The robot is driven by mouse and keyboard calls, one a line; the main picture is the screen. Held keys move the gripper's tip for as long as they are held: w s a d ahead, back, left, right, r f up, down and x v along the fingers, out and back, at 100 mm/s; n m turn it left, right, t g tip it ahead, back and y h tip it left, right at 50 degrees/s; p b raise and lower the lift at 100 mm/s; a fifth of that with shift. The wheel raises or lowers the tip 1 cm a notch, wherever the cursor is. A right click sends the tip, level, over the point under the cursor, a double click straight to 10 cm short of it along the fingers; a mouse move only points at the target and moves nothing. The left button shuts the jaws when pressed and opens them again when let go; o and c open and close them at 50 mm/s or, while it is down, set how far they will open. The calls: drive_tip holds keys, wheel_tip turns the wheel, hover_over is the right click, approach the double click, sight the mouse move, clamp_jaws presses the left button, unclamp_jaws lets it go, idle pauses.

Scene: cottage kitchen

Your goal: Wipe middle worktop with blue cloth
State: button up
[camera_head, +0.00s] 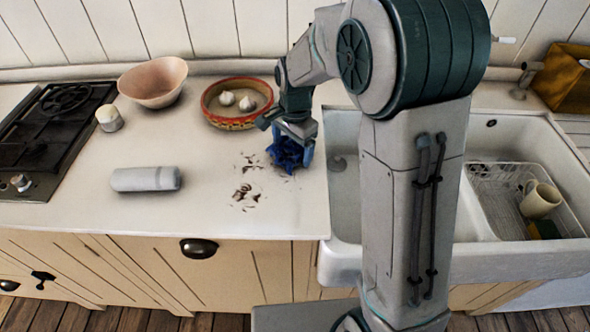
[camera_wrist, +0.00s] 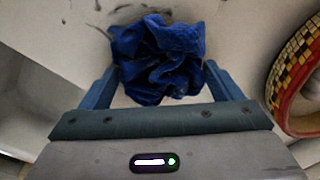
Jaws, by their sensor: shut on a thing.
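My gripper (camera_head: 290,152) is shut on a crumpled blue cloth (camera_head: 284,153) and holds it at the right part of the middle worktop (camera_head: 110,215), close to the sink edge. In the wrist view the bunched cloth (camera_wrist: 158,55) sits between the two blue fingers. Dark brown smears (camera_head: 245,193) lie on the worktop just left of and in front of the cloth. Some dark marks (camera_wrist: 125,12) also show beyond the cloth in the wrist view. The cloth looks to be at or very near the surface; its underside is hidden.
A patterned bowl (camera_head: 232,122) with white bulbs stands behind the smears, close to my gripper. A pink bowl (camera_head: 153,82), a small jar (camera_head: 109,118) and a grey cylinder (camera_head: 146,179) stand or lie farther left. A hob (camera_head: 45,135) is at left, a white sink (camera_head: 342,215) at right.

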drive_tip(key=r+p, duration=0.3)
drive_tip(key=r, duration=0.2)
drive_tip(key=r+p, duration=0.2)
drive_tip(key=r, duration=0.1)
drive_tip(key=shift+d+r+p, duration=0.15)
drive_tip(key=shift+d+p, duration=0.1)
drive_tip(key=shift+p, duration=0.05)
idle(0.3)
